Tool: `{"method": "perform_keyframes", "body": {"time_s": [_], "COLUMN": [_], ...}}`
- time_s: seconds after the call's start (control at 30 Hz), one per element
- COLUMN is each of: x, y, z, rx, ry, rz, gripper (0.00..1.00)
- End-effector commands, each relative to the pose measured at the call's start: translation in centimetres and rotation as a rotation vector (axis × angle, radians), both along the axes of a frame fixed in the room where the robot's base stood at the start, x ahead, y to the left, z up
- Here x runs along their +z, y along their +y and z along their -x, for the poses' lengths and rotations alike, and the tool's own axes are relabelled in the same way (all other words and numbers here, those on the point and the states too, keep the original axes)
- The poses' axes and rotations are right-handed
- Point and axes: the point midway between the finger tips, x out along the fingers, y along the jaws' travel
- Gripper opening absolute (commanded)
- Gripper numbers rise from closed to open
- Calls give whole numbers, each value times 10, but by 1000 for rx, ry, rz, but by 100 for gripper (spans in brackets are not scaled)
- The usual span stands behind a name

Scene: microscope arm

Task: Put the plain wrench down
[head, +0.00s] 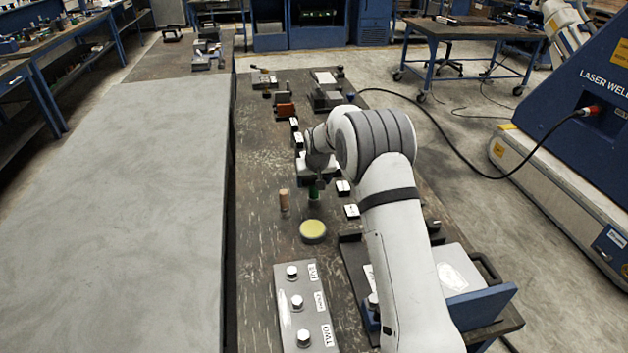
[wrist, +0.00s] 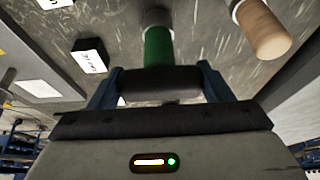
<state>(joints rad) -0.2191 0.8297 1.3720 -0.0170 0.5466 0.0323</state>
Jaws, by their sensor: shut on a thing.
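My gripper (wrist: 160,80) is shut at the top of a green-handled tool, the plain wrench (wrist: 158,48). A dark crosswise piece spans between its blue fingers, and the green handle extends beyond it, with a grey end. In the head view the green part (head: 314,194) shows below my wrist, roughly upright over the dark bench. I cannot tell whether its lower end touches the bench. A wooden-handled tool (head: 284,198) stands upright just left of it; it also shows in the wrist view (wrist: 262,30), apart from my gripper.
A yellow round disc (head: 312,231) lies in front of the wrench. A grey plate with several knobs and labels (head: 290,325) lies nearer. Small labelled blocks (head: 351,211) sit to the right. The left part of the bench top (head: 258,190) is bare.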

Motion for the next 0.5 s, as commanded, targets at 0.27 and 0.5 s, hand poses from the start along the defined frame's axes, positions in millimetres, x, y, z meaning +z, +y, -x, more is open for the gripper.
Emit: {"method": "perform_keyframes", "body": {"time_s": [0.27, 0.5], "x": [-2, -1], "y": [0, 0], "z": [0, 0], "rx": [0, 0], "ry": [0, 0], "rz": [0, 0], "gripper": [89, 94]}}
